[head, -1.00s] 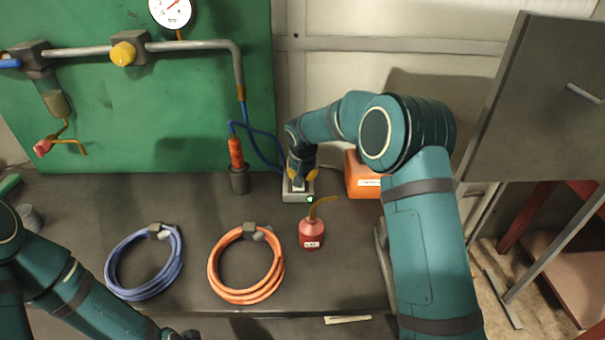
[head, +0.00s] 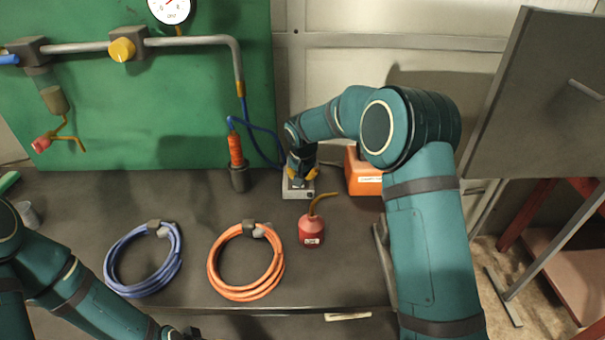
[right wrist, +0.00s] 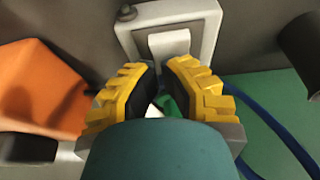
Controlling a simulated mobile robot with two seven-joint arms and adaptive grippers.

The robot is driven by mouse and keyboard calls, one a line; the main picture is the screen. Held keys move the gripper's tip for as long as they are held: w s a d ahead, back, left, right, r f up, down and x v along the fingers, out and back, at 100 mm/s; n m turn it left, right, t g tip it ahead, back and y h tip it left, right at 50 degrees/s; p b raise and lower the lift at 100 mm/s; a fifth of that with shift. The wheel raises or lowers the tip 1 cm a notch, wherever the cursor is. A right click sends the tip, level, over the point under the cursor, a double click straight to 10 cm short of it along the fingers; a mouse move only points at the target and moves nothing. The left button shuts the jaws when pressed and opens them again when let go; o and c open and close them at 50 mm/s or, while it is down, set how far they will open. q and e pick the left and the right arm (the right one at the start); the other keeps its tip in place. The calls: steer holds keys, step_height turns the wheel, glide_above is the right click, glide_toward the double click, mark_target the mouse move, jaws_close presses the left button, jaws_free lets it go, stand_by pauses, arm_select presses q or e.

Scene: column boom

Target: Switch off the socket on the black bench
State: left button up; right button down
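The socket (head: 297,193) is a light grey box at the back of the black bench (head: 330,275). In the right wrist view the socket (right wrist: 207,30) shows a pale rocker switch (right wrist: 169,43) and a small dark round lamp (right wrist: 127,13) at its corner. My right gripper (head: 301,175) points down over the socket. Its yellow-backed fingers (right wrist: 161,68) come together at the rocker's edge, with nothing seen held. Whether they touch the rocker I cannot tell. My left gripper (head: 182,334) is cut off by the bottom edge.
An orange box (head: 361,175) stands right of the socket. A red oil can (head: 312,231) stands in front of it. An orange-handled tool in a dark holder (head: 239,178) is to its left. Blue (head: 117,283) and orange (head: 222,287) hose coils lie at the front.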

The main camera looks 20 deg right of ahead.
steer(key=v, duration=1.2)
